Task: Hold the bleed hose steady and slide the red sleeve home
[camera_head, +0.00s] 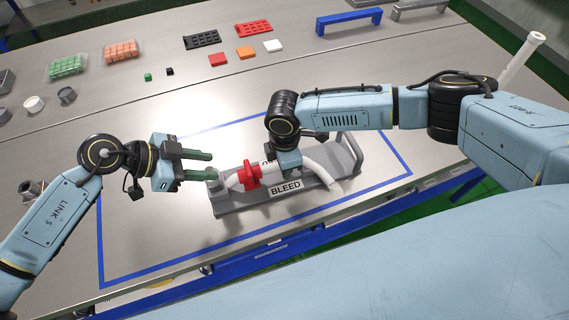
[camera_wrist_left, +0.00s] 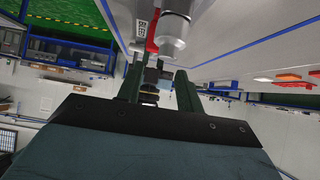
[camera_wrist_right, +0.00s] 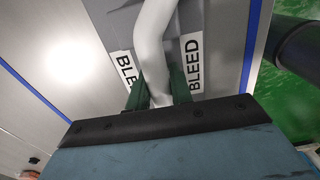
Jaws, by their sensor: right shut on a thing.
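The white bleed hose (camera_head: 318,172) lies along a grey fixture (camera_head: 235,203) that carries a BLEED label (camera_head: 285,188). It curves down past the fixture's right end. The red sleeve (camera_head: 248,175) sits around the line left of my right gripper; part of it also shows in the left wrist view (camera_wrist_left: 152,40). A grey fitting (camera_head: 215,184) stands at the fixture's left end. My right gripper (camera_head: 287,170) is shut on the hose (camera_wrist_right: 152,45), which passes between its fingers. My left gripper (camera_head: 209,165) is open and empty beside the grey fitting, apart from the sleeve.
A blue line (camera_head: 130,286) frames the work area. Green (camera_head: 67,66) and orange (camera_head: 121,50) block trays, dark racks (camera_head: 201,39) and small coloured tiles lie at the back. A blue handle (camera_head: 348,20) is at back right. Bare table surrounds the fixture's left side.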

